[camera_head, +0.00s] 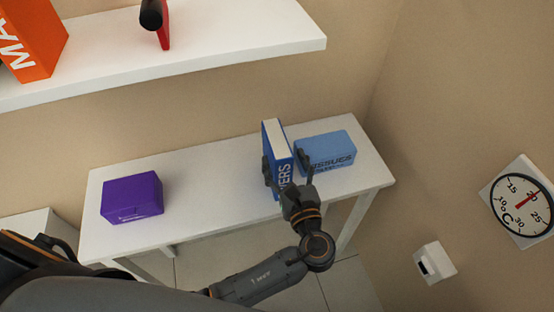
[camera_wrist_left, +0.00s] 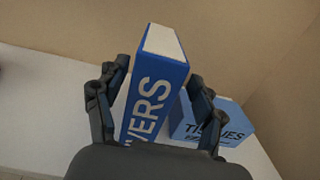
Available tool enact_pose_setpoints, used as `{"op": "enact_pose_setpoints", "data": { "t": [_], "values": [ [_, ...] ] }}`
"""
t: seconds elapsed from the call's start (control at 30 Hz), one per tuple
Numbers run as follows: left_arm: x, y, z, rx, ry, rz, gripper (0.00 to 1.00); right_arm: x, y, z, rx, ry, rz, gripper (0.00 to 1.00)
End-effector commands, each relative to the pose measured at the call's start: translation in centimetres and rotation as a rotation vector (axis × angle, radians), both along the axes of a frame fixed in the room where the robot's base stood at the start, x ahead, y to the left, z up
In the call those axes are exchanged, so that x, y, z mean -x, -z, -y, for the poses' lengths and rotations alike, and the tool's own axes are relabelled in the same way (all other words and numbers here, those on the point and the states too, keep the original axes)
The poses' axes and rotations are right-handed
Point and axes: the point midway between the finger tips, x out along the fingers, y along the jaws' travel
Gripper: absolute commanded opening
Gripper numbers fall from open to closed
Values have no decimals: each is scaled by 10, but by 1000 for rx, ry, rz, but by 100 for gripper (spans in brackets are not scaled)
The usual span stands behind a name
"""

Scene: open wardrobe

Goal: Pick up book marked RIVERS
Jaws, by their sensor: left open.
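The blue book marked RIVERS (camera_head: 277,150) stands upright on the white table (camera_head: 215,166), its lettered spine facing me. My left gripper (camera_head: 286,166) is open at the book, with one finger on each side of the spine. In the left wrist view the book (camera_wrist_left: 154,92) rises between the two spread fingers of the gripper (camera_wrist_left: 150,100), nearer the left finger. I cannot tell whether that finger touches it. The first letters of the title are hidden behind the gripper. My right gripper is not in view.
A light blue tissue box (camera_head: 325,150) stands close to the right of the book, near the right finger. A purple box (camera_head: 132,198) is at the table's left. A white shelf (camera_head: 240,32) above holds an orange book (camera_head: 32,40) and a red object (camera_head: 163,30).

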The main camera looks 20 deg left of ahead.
Motion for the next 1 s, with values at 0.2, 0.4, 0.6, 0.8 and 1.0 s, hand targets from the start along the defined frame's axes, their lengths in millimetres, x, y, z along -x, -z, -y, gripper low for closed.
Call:
{"op": "enact_pose_setpoints", "data": {
  "t": [0.2,0.4,0.6,0.8,1.0],
  "values": [
    [-25,1,-24,-3,-1,1,69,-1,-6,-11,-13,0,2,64],
    [-35,2,-30,-1,-1,-1,69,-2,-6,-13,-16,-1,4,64],
    [-34,3,-30,0,-1,-1,63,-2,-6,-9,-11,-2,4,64],
    [-34,2,-30,1,-1,-1,22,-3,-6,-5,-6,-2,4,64],
    [-34,2,-30,1,-1,-1,0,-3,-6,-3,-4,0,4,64]
  ]
}}
